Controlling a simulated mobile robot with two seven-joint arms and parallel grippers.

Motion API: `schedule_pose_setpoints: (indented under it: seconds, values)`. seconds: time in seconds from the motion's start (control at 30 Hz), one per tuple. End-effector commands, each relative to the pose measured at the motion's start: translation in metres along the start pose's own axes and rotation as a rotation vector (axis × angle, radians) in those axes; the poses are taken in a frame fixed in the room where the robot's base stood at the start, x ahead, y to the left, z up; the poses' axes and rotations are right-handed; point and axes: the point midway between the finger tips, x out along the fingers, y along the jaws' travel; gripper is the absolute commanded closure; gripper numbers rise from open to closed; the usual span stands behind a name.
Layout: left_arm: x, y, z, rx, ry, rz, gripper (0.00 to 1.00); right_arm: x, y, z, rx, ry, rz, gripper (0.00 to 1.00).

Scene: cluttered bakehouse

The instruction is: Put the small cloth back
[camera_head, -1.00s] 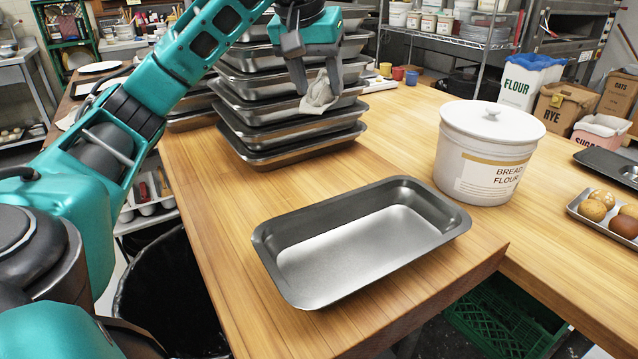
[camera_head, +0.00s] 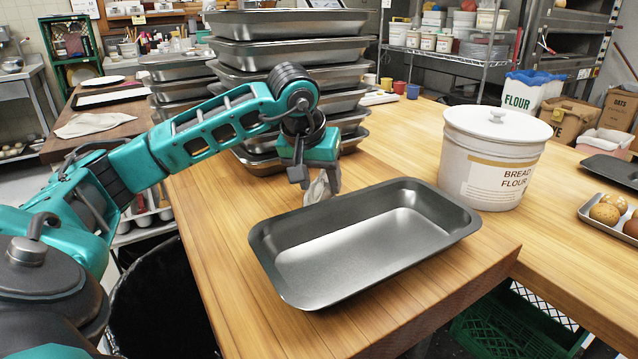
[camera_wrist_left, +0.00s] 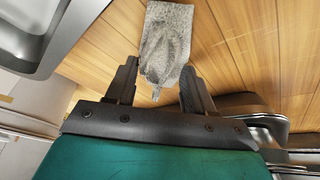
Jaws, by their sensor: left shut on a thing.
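The small cloth (camera_head: 318,188) is pale grey and crumpled. It hangs from my left gripper (camera_head: 314,178), just behind the far rim of the empty grey baking pan (camera_head: 365,236). In the left wrist view the cloth (camera_wrist_left: 166,45) lies between and beyond the two dark fingers of the left gripper (camera_wrist_left: 157,85), with the wooden top behind it. The left gripper is shut on the cloth. I cannot tell whether the cloth's lower end touches the table. My right gripper is not in view.
A tall stack of metal trays (camera_head: 290,55) stands behind the left gripper. A bread flour crock (camera_head: 492,155) stands right of the pan. The wooden table (camera_head: 222,240) is bare left of the pan.

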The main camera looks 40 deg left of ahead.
Motion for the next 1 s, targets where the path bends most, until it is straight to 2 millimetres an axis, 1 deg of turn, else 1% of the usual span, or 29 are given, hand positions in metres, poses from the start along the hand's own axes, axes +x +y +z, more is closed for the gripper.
schedule_pose_setpoints:
  seconds: [0.03, 0.37, 0.4, 0.63, 0.67, 0.87, 1.0]
  values:
    - [0.0026, -0.0005, 0.0011, 0.000, 0.001, -0.001, 0.72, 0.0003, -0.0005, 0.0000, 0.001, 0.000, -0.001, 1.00]
    - [0.0047, -0.0005, 0.0018, -0.001, 0.001, 0.000, 0.72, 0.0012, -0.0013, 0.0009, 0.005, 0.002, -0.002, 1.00]
    - [0.0045, -0.0005, 0.0017, -0.001, 0.001, 0.000, 0.45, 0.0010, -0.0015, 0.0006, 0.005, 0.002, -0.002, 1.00]
    - [0.0041, -0.0004, 0.0016, -0.001, 0.001, 0.000, 0.23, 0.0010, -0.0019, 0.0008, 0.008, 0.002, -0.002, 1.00]
    - [0.0041, -0.0004, 0.0016, -0.001, 0.001, 0.000, 0.21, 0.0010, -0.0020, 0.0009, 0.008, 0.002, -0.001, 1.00]
    - [0.0038, -0.0003, 0.0014, -0.001, 0.001, 0.000, 0.21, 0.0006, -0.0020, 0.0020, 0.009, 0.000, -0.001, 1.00]
    - [-0.0048, 0.0000, -0.0002, -0.001, 0.002, 0.001, 0.21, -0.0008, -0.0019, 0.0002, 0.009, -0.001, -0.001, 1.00]
